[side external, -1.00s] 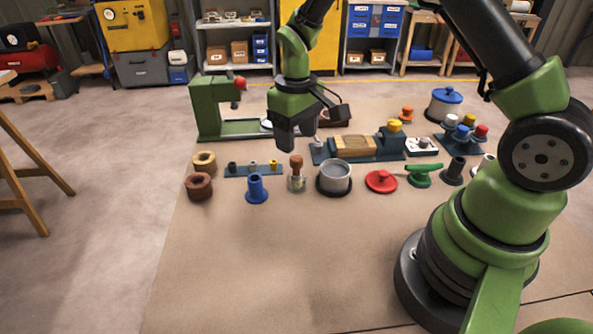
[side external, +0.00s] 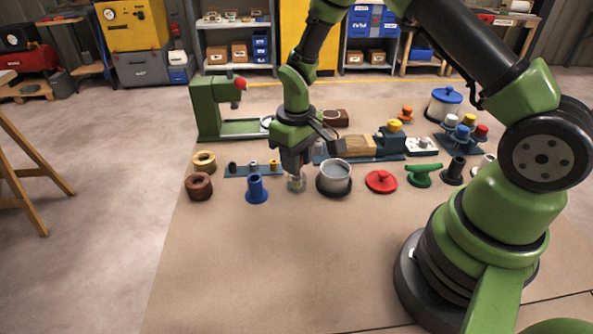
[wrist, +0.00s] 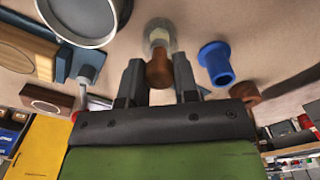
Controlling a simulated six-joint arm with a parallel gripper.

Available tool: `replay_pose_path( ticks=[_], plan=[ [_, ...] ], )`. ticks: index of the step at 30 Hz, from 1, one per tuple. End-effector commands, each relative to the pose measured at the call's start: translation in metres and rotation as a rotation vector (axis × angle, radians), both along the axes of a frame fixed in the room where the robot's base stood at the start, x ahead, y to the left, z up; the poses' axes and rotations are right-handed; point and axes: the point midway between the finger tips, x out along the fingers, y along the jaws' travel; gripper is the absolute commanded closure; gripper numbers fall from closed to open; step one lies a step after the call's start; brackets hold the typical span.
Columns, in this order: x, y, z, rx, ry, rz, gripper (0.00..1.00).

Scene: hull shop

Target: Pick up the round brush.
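The round brush (wrist: 160,72) has a brown wooden handle and stands in a clear glass jar (side external: 296,185), which also shows in the wrist view (wrist: 159,36). My gripper (side external: 293,166) is low over the jar, pointing down. In the wrist view my gripper (wrist: 158,63) is open, with one finger on each side of the handle and small gaps showing. In the side view the fingers hide most of the handle. The brush's lower end is hard to make out inside the jar.
A grey pot (side external: 334,177) stands close right of the jar and a blue flanged tube (side external: 257,188) close left. A small rack (side external: 240,170) and a wooden-block fixture (side external: 358,147) are behind. The table's front is clear.

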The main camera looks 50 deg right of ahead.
Motion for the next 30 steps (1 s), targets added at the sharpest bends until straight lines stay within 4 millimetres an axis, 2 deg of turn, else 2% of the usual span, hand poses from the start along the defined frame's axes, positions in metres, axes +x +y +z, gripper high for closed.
replay_pose_path(
  ticks=[10,14,21,25,30],
  plan=[
    [0.001,0.0,0.006,0.0,-0.003,0.0,0.96],
    [0.001,0.0,0.027,-0.001,-0.007,0.001,0.96],
    [0.001,0.0,0.076,-0.001,-0.006,-0.001,0.96],
    [0.001,0.0,0.093,-0.002,-0.004,0.001,0.96],
    [0.0,0.0,0.1,-0.001,0.0,0.0,0.96]
  ],
)
